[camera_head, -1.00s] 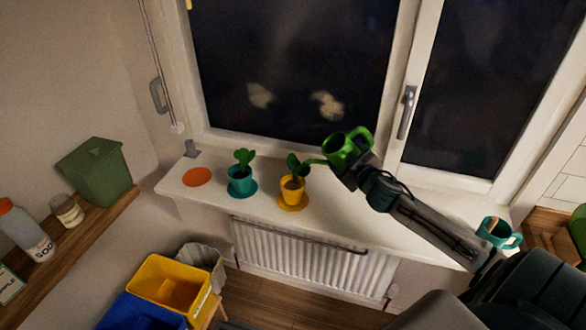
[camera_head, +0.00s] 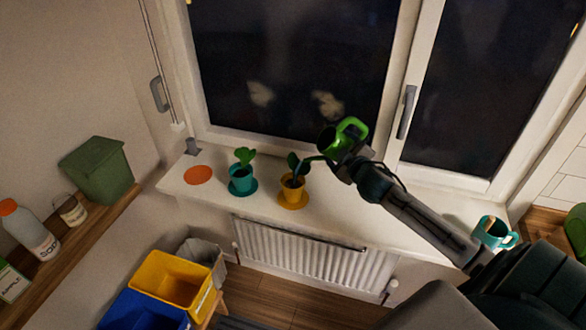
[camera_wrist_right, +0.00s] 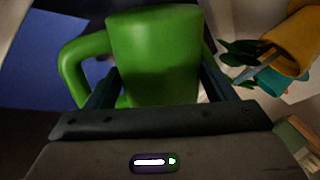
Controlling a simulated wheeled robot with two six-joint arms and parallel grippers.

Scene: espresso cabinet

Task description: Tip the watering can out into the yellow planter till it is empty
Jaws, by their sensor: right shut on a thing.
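A green watering can (camera_head: 347,136) is in my right gripper (camera_head: 345,165), above the windowsill just right of the yellow planter (camera_head: 292,189). The can is tilted toward the planter, and its spout points at the plant. In the right wrist view the can (camera_wrist_right: 155,50) fills the space between the fingers of the gripper (camera_wrist_right: 158,90), with its handle at the left. The yellow planter (camera_wrist_right: 290,42) shows at the upper right there, with dark leaves beside it. I cannot see the can's inside well enough to tell whether water is left. My left gripper is not in view.
A teal planter (camera_head: 241,180) stands left of the yellow one. An orange disc (camera_head: 198,175) lies farther left on the sill (camera_head: 340,207). A teal mug (camera_head: 494,232) stands at the sill's right end. The window handle (camera_head: 406,111) is right of the can.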

